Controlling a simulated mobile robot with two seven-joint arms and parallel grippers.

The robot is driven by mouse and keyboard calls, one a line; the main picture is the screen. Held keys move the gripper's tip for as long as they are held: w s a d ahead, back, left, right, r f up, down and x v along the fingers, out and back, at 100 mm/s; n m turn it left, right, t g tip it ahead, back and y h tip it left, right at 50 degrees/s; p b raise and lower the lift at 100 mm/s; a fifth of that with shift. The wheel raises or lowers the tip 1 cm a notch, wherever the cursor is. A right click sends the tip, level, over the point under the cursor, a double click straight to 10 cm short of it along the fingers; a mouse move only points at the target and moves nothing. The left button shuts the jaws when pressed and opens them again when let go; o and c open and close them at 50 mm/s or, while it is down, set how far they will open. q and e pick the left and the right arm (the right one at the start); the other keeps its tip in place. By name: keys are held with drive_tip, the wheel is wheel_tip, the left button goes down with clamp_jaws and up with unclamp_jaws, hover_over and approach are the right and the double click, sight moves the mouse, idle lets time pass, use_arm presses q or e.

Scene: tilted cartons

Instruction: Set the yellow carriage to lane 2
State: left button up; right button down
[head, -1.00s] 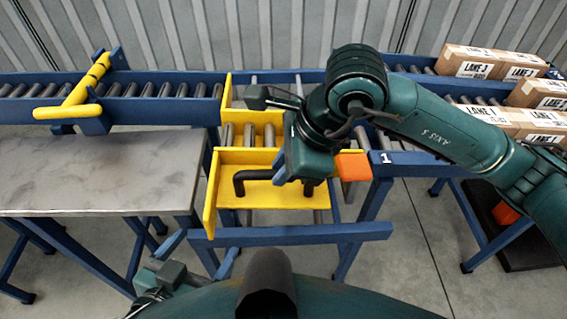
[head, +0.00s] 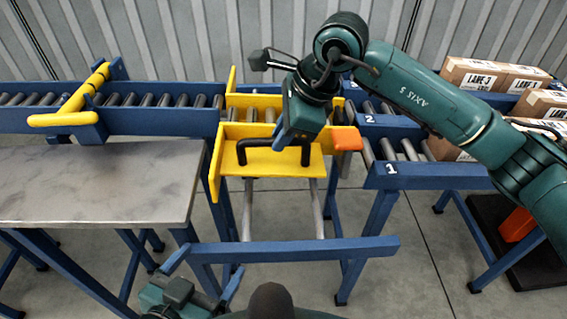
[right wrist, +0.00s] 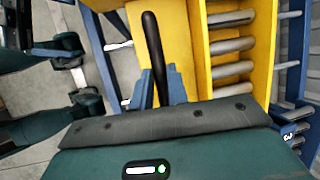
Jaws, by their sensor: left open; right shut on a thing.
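The yellow carriage (head: 232,168) sits on cross rails between the feed conveyor on the left and the numbered lanes on the right. Its rollers are roughly level with the lane marked 2 (head: 368,107); I cannot tell if they line up exactly. My right gripper (head: 285,137) is shut on the carriage's black handle (head: 247,145). The right wrist view shows the handle (right wrist: 151,40) between the fingers (right wrist: 160,88). An orange block (head: 347,138) shows at the carriage's right side. My left gripper (head: 203,272) is open and empty, low at the front, apart from the carriage.
The lane marked 1 (head: 391,169) lies nearer, right of the carriage. Cartons (head: 480,75) stand on the lanes at the right. A yellow bar (head: 65,119) crosses the left conveyor (head: 150,118). A grey table (head: 95,185) stands in front of it. A blue front beam (head: 300,249) closes the rail frame.

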drive_tip(key=w, duration=0.5)
drive_tip(key=shift+w, duration=0.1)
use_arm(q)
drive_tip(key=shift+w+r, duration=0.1)
use_arm(e)
drive_tip(key=c, duration=1.4)
unclamp_jaws()
drive_tip(key=shift+o, duration=0.2)
use_arm(q)
drive_tip(key=shift+s+a+r+n+p, duration=0.25)
drive_tip(key=shift+s+r+n+p, duration=0.2)
drive_tip(key=shift+p, duration=0.5)
use_arm(e)
drive_tip(key=v, duration=1.3)
use_arm(q)
drive_tip(key=shift+a, duration=0.1)
use_arm(e)
drive_tip(key=shift+r, duration=0.25)
